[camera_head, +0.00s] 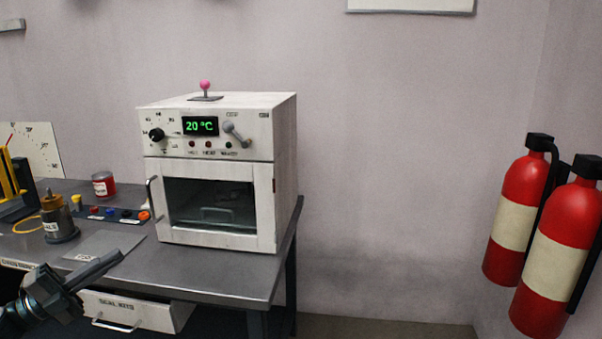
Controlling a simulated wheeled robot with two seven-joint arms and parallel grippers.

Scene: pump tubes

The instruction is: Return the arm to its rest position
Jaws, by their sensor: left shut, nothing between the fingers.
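My left gripper (102,268) comes in from the lower left, in front of the table's front edge and above the drawer. Its dark fingers are shut with nothing between them, and they point up and to the right. My right gripper is not in view.
A white oven (283,180) reading 20 °C stands on the grey table (225,272), its door shut. A brass-topped cylinder (58,222), a red can (104,184) and several coloured knobs are left of it. A labelled drawer (130,310) sticks out below. Two fire extinguishers (560,255) stand right.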

